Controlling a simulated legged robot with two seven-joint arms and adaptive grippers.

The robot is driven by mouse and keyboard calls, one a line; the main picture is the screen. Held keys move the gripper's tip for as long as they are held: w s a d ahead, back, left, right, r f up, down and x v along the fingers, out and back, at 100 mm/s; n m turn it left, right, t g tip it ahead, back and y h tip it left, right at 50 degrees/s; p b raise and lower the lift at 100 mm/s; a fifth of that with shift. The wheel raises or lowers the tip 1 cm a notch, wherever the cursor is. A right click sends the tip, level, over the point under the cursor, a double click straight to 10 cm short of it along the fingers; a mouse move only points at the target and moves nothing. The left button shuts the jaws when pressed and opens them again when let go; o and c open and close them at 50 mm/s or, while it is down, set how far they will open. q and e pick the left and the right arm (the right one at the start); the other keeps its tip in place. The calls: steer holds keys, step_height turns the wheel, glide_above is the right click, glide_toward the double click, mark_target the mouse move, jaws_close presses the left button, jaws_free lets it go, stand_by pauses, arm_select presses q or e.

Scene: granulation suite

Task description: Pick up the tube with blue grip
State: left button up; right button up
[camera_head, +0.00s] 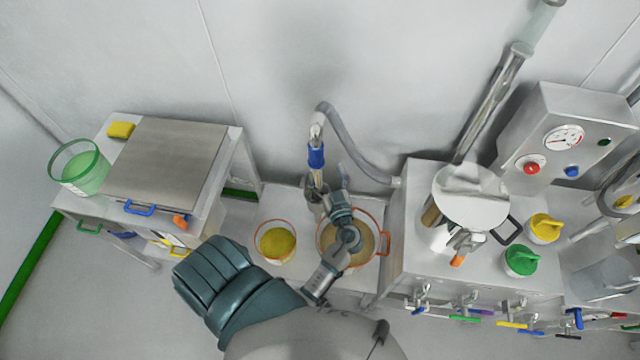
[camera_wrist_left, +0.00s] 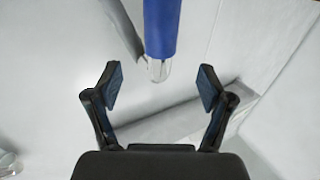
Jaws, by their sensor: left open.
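The tube with blue grip (camera_head: 316,157) hangs upright from a grey hose in front of the wall, in the middle of the head view. In the left wrist view its blue grip (camera_wrist_left: 161,28) comes down from the top, with a clear tip below it. My left gripper (camera_head: 315,190) is just below the blue grip in the head view. In the wrist view the gripper (camera_wrist_left: 160,80) is open, and the tip shows between its spread fingers. I cannot tell how far in depth the tip is from the fingers. My right gripper is not in view.
A pot with orange rim (camera_head: 384,246) stands beneath the gripper, and a smaller bowl of yellow material (camera_head: 277,241) is to its left. A steel machine (camera_head: 408,215) with valves stands on the right. A cart (camera_head: 235,150) with a green tub (camera_head: 80,170) is on the left.

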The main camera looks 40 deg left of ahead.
mark_target(320, 155)
arm_select(q)
steer(key=x, duration=0.4)
steer(key=p+x, duration=0.1)
steer(key=x, duration=0.1)
steer(key=shift+s+a+f, duration=0.3)
steer(key=shift+a+f, duration=0.05)
steer(key=shift+a, duration=0.05)
steer(key=p+x, duration=0.2)
steer(key=x, duration=0.1)
steer(key=shift+w+d+r, duration=0.1)
steer(key=shift+w+r, duration=0.05)
steer(key=shift+w, duration=0.6)
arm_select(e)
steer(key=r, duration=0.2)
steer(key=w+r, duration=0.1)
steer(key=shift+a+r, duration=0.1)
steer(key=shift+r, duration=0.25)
